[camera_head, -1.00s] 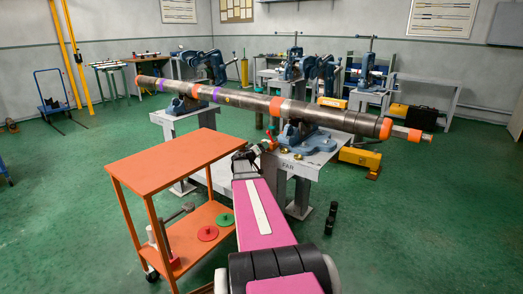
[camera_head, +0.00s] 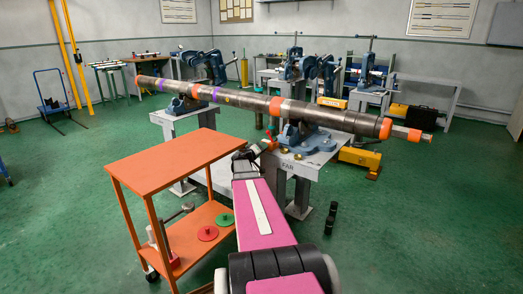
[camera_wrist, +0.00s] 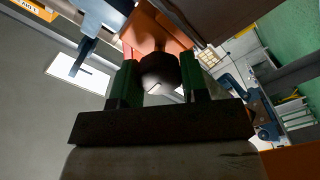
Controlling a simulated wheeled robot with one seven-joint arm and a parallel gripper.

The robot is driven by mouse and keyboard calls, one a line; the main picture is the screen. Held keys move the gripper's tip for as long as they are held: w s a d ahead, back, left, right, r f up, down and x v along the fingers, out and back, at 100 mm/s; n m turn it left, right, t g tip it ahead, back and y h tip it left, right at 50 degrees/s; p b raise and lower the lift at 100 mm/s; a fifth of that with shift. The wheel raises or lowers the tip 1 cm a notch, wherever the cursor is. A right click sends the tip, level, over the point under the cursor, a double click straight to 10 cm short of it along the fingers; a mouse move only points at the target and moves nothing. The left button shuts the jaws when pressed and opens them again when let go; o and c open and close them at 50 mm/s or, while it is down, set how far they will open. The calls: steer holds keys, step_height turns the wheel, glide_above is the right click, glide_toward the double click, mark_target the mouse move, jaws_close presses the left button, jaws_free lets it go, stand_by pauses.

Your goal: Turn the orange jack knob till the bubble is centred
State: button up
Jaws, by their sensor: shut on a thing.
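The orange jack knob shows in the head view as a small orange piece (camera_head: 269,143) at the edge of the grey bench, below the long pipe (camera_head: 250,101). My gripper (camera_head: 259,149) reaches it from the front at the end of my pink arm. In the wrist view, the green fingers of my gripper (camera_wrist: 159,84) stand on either side of a dark round end (camera_wrist: 158,71). An orange part (camera_wrist: 155,30) lies just beyond it. My gripper is shut on the knob. The bubble cannot be made out in either view.
The pipe rests across blue vises (camera_head: 305,139) on grey benches (camera_head: 290,164). An orange cart (camera_head: 165,165) stands close on the left of my arm, with red and green discs on its lower shelf. The green floor is open to the right.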

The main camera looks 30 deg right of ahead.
steer(key=n, duration=1.1)
steer(key=shift+f+n, duration=0.15)
steer(key=shift+n, duration=0.25)
steer(key=shift+a, duration=0.1)
steer(key=o, duration=0.9)
steer(key=shift+o, duration=0.2)
steer(key=v, duration=1)
steer(key=shift+s+a, duration=0.15)
steer(key=shift+a, duration=0.2)
